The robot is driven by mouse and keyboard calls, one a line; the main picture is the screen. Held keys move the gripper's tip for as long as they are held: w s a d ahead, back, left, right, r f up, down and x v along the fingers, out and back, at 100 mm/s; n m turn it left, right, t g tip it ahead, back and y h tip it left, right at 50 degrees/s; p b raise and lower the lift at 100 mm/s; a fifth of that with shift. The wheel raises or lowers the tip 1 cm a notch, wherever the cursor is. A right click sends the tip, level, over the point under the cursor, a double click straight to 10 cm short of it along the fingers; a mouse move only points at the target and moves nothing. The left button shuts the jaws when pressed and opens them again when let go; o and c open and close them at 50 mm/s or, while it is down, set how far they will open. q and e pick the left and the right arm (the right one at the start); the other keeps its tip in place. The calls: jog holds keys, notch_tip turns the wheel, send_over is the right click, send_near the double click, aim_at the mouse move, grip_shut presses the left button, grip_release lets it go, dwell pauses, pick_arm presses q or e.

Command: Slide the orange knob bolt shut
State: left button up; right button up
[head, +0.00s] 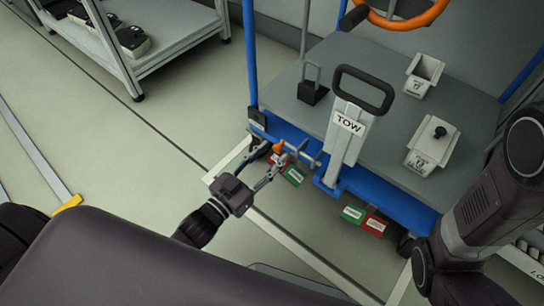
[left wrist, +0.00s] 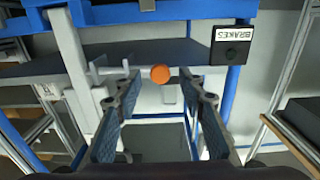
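The orange knob (head: 279,147) of the bolt sits at the front edge of the blue cart (head: 397,202), left of the upright handle marked TOW (head: 347,122). In the left wrist view the knob (left wrist: 160,74) shows as a round orange end between and beyond my fingertips. My left gripper (head: 277,167) is at the cart's front edge, close to the knob. In the left wrist view its fingers (left wrist: 158,76) are apart, with no visible grip on the knob. The bolt's bar is mostly hidden behind the knob. My right arm shows at the right, but its gripper is out of view.
Red and green tags, such as the green one (head: 352,214), hang below the cart's front edge. A box marked BRAKES (left wrist: 231,45) stands right of the knob in the left wrist view. A shelf (head: 175,40) stands at upper left.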

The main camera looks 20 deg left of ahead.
pick_arm(q)
jog(key=shift+w+d, duration=0.2)
jog(key=shift+w, duration=0.25)
jog(key=shift+c, duration=0.3)
grip_shut()
